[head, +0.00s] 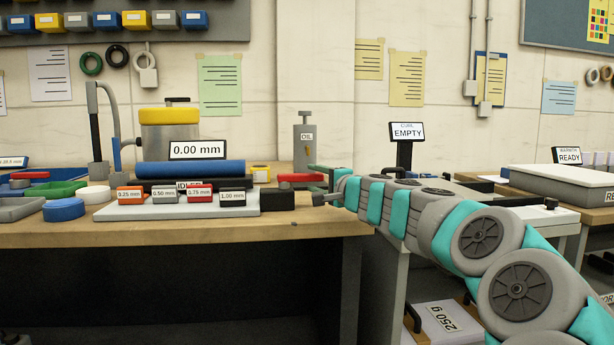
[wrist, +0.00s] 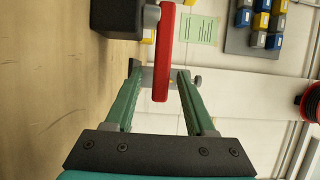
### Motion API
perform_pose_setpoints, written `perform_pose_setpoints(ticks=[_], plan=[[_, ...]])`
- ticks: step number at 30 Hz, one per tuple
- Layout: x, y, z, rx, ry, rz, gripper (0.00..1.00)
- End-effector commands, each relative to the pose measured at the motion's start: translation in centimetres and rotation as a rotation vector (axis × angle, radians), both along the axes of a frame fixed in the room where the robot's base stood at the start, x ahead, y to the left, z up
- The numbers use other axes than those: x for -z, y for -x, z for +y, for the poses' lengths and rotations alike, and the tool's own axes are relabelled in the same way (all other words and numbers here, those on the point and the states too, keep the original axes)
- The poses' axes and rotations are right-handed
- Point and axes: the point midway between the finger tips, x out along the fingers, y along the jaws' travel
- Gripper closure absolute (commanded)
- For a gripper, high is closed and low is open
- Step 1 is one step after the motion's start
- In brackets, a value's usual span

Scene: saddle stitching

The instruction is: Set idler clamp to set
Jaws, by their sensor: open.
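A red lever (head: 299,178), which I take to be the idler clamp, sits at the right end of the roller device on the bench. In the wrist view the red lever (wrist: 165,45) joins a dark block (wrist: 118,18) through a grey pivot. My gripper (head: 321,183) is at the lever's right end. In the wrist view my gripper (wrist: 158,72) is open, with its green fingers on either side of the lever's end and gaps visible. The IDLER label (head: 188,185) is partly hidden. No "set" marking is readable.
A blue roller (head: 190,168) lies behind gauge blocks marked 0.25 to 1.00 mm (head: 165,195) on a pale plate. A display (head: 197,150) reads 0.00 mm. A grey OIL can (head: 306,145) stands behind the lever. The bench front edge (head: 200,236) is clear.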

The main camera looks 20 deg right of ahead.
Motion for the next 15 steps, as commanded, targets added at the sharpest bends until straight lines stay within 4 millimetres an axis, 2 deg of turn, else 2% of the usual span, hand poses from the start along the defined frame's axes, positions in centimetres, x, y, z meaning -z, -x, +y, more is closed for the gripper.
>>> perform_pose_setpoints(ticks=[6,15], plan=[[-0.1,-3.1,0.4,0.000,0.001,0.001,0.45],[-0.1,-5.0,0.7,-0.002,0.002,-0.001,0.45]])
